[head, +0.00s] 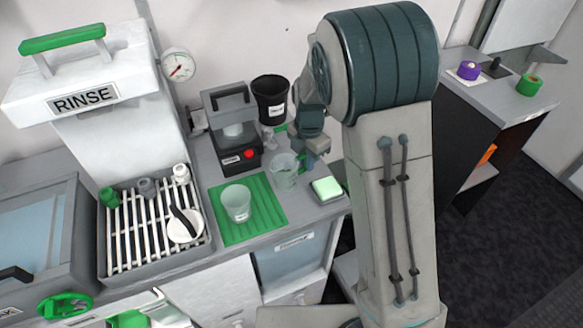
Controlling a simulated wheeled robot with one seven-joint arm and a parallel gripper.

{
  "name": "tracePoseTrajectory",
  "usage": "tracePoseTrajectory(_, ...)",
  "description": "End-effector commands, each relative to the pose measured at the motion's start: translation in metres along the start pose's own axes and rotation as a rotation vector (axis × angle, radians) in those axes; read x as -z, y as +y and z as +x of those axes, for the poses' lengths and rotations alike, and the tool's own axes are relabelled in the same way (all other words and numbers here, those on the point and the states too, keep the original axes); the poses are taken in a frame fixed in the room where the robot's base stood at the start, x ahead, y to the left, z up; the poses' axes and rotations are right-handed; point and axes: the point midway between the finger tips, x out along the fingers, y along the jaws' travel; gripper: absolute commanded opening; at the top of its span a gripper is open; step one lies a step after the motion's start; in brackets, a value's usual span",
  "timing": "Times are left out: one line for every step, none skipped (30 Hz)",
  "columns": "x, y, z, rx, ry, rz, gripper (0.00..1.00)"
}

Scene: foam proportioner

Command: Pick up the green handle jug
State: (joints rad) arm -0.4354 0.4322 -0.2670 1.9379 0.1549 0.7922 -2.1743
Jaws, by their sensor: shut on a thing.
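The green handle jug (284,176) is a clear vessel at the right edge of the green mat, near the middle of the head view. My gripper (308,160) is at the jug's right side, shut on its green handle. The fingers and my arm hide part of the handle. The jug looks upright; I cannot tell whether its base touches the counter.
A second clear cup (237,204) stands on the green ribbed mat (238,237). A black bin (270,97) and a small machine (232,130) stand behind. A rinse rack (128,235) is left.

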Motion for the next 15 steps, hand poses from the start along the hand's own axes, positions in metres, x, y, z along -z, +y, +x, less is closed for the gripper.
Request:
tracePoseTrajectory(0.000,0.000,0.000,-0.001,0.000,0.000,0.00)
tracePoseTrajectory(0.000,0.000,0.000,-0.001,0.000,0.000,0.00)
tracePoseTrajectory(0.000,0.000,0.000,-0.001,0.000,0.000,0.00)
tracePoseTrajectory(0.000,0.000,0.000,-0.001,0.000,0.000,0.00)
tracePoseTrajectory(0.000,0.000,-0.001,-0.001,0.000,0.000,0.00)
tracePoseTrajectory(0.000,0.000,-0.001,-0.001,0.000,0.000,0.00)
tracePoseTrajectory(0.000,0.000,-0.001,-0.001,0.000,0.000,0.00)
tracePoseTrajectory(0.000,0.000,-0.002,-0.001,0.000,0.000,0.00)
tracePoseTrajectory(0.000,0.000,-0.003,-0.001,0.000,0.000,0.00)
tracePoseTrajectory(0.000,0.000,-0.003,-0.002,0.000,0.000,0.00)
tracePoseTrajectory(0.000,0.001,-0.004,-0.002,0.000,0.000,0.00)
tracePoseTrajectory(0.000,0.001,-0.006,-0.003,0.000,0.001,0.00)
tracePoseTrajectory(0.000,0.001,-0.007,-0.003,0.000,0.001,0.00)
tracePoseTrajectory(0.000,0.001,-0.009,-0.004,0.000,0.001,0.00)
tracePoseTrajectory(0.000,0.001,-0.011,-0.003,0.000,0.000,0.00)
